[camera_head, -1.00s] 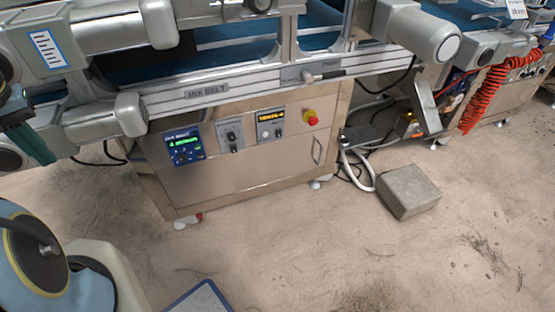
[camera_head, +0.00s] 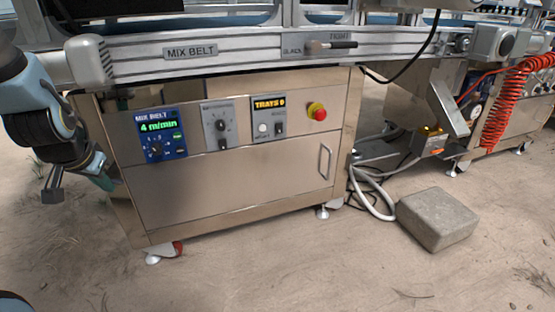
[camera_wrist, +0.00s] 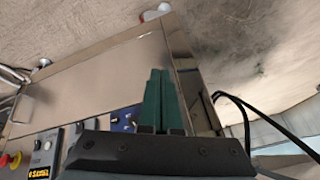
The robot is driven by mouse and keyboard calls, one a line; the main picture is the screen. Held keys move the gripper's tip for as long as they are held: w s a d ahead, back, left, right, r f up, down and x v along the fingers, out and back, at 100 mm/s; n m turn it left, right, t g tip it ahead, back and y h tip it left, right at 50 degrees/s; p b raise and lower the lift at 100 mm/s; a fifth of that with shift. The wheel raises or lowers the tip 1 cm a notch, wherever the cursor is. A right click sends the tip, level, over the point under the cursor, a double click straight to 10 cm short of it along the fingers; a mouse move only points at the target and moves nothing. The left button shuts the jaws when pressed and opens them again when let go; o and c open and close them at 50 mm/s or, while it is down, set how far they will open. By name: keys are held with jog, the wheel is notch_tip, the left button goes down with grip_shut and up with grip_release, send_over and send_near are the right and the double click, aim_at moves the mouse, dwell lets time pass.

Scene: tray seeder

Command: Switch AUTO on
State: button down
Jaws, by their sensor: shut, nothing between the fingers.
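The cabinet front carries a blue MIX BELT panel (camera_head: 160,134) reading 4 m/min, with a dial and a small green-lit spot. To its right is a grey panel (camera_head: 220,126) with a dark knob and a small dark switch below; its lettering is too blurred to read, and I cannot make out an AUTO label. A TRAYS panel (camera_head: 270,118) with a white button and a dark switch follows. My gripper (camera_head: 106,184) is at the cabinet's left edge, apart from the panels. Its green fingers (camera_wrist: 161,75) are shut and empty in the wrist view, partly covering the blue panel (camera_wrist: 125,118).
A red emergency button (camera_head: 318,112) sits right of the panels. The conveyor rail (camera_head: 250,47) overhangs the cabinet (camera_head: 230,190). A grey block (camera_head: 437,218), cables and a red coiled hose (camera_head: 508,100) are at right. The floor in front is clear.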

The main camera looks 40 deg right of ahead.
jog(key=w+d+f+m+t+h, duration=0.1)
jog(key=d+f+m+t+h, duration=0.15)
jog(key=d+m, duration=0.65)
jog(key=s+d+m+h+b, duration=0.1)
jog(key=s+d+m+h, duration=0.2)
jog(key=d, duration=0.5)
jog(key=s+d+r+m+g+h+b, duration=0.1)
jog(key=s+d+m+h, duration=0.3)
jog(key=d, duration=0.5)
jog(key=s+d+m+h+b, duration=0.1)
jog(key=s+d+m+h, duration=0.3)
jog(key=s+d, duration=0.3)
jog(key=shift+d+r+m, duration=0.25)
jog(key=shift+d+m, duration=0.25)
jog(key=shift+d, duration=0.4)
jog(key=shift+d, duration=0.1)
jog(key=b, duration=0.3)
send_near(283, 132)
jog(key=d, duration=0.4)
jog(key=shift+w+d+f+b, duration=0.1)
jog(key=shift+w+d+b, duration=0.25)
jog(key=shift+w, duration=0.25)
jog(key=shift+w+d+f+b, duration=0.1)
jog(key=shift+w+d+b, duration=0.2)
jog(key=shift+w, duration=0.25)
